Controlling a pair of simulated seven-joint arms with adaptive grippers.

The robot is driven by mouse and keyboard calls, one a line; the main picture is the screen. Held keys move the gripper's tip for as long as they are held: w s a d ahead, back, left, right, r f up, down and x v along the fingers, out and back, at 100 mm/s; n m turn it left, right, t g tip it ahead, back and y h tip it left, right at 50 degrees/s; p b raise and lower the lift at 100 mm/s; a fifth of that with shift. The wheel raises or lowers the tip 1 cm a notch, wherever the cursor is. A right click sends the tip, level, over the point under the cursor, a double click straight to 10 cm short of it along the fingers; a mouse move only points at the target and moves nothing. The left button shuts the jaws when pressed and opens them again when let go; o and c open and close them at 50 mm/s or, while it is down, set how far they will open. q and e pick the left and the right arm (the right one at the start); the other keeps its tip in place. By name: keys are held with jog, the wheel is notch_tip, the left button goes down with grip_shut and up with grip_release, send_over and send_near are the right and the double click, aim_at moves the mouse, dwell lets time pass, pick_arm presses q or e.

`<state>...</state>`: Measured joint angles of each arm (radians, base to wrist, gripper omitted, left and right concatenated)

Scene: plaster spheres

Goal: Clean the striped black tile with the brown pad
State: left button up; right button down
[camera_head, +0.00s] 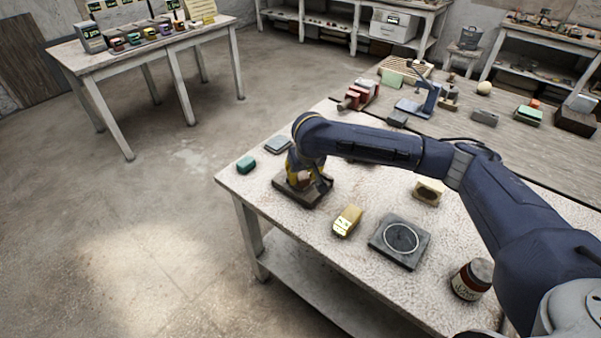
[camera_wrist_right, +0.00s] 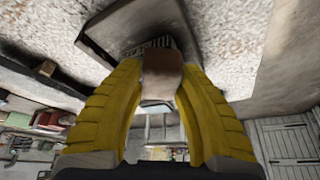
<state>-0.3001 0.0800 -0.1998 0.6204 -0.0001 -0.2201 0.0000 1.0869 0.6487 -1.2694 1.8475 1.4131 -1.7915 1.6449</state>
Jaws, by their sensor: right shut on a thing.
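The striped black tile (camera_head: 297,196) is a dark square slab near the left corner of the near table. In the right wrist view the tile (camera_wrist_right: 106,35) shows pale stripes (camera_wrist_right: 150,46) just beyond the pad. My right gripper (camera_head: 308,180) is over the tile, its yellow fingers pointing down. It is shut on the brown pad (camera_head: 304,176). The pad also shows between both fingers in the right wrist view (camera_wrist_right: 162,73). The pad is at or just above the tile; I cannot tell if they touch. My left gripper is not in view.
A green block (camera_head: 246,165) and a grey tile (camera_head: 278,145) lie behind-left. A yellow block (camera_head: 347,221), a dark tile with a pale ring (camera_head: 387,252), a tan block (camera_head: 428,192) and a jar (camera_head: 470,281) stand to the right. A red vise (camera_head: 359,96) is farther back.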

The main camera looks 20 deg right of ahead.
jog(key=shift+s, duration=1.1)
jog(key=shift+w, duration=0.15)
jog(key=shift+w, duration=1.65)
jog(key=shift+s+r, duration=0.75)
jog(key=shift+s, duration=0.15)
